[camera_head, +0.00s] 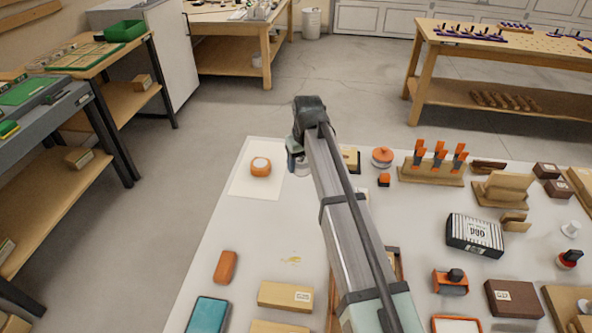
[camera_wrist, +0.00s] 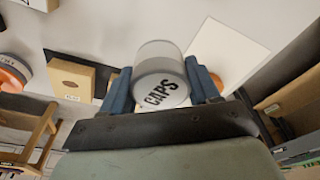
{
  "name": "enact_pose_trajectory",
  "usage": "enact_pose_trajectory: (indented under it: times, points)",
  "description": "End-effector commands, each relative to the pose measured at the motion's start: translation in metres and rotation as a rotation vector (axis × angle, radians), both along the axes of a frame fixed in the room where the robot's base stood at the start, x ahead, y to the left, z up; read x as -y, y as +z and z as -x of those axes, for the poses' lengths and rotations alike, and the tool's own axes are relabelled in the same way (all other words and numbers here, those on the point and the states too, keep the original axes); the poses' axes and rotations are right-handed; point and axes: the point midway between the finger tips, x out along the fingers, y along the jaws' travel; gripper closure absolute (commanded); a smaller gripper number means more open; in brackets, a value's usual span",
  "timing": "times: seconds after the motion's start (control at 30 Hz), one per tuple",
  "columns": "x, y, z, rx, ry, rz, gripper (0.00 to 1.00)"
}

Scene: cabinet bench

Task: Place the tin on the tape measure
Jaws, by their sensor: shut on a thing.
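My gripper (camera_wrist: 162,77) is shut on the tin, with one blue finger on each side. The tin (camera_wrist: 158,55) is a pale grey cylinder whose end marked "CAPS" faces the wrist camera. In the head view the tin (camera_head: 303,168) shows partly behind my arm and gripper (camera_head: 295,158). The tape measure (camera_head: 260,167) appears to be the orange rounded block with a pale round top on the white sheet (camera_head: 252,192). It is left of the tin and apart from it. In the wrist view a finger mostly hides an orange object on that sheet.
Right of my gripper stand an orange round object (camera_head: 382,156) and a rack with orange-handled tools (camera_head: 432,160). A black-and-white striped box (camera_head: 475,235) lies farther right. An orange block (camera_head: 225,267) lies nearer on the left. Bare tabletop surrounds the sheet's near side.

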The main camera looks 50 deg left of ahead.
Motion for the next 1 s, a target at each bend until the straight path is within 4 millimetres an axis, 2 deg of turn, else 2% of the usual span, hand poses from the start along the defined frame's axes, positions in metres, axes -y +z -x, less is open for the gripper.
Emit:
enact_pose_trajectory:
  times: [0.17,0.37,0.5,0.6,0.77,1.0]
  points:
    - [-0.017,0.01,0.027,0.001,0.037,-0.003,0.72]
    - [-0.092,0.029,0.054,0.003,0.099,-0.013,0.72]
    - [-0.136,0.04,0.057,0.0,0.13,-0.013,0.72]
    - [-0.155,0.045,0.053,0.0,0.148,-0.011,0.72]
    - [-0.171,0.048,0.048,-0.003,0.174,-0.007,0.72]
    - [-0.168,0.036,0.049,-0.001,0.215,0.001,0.72]
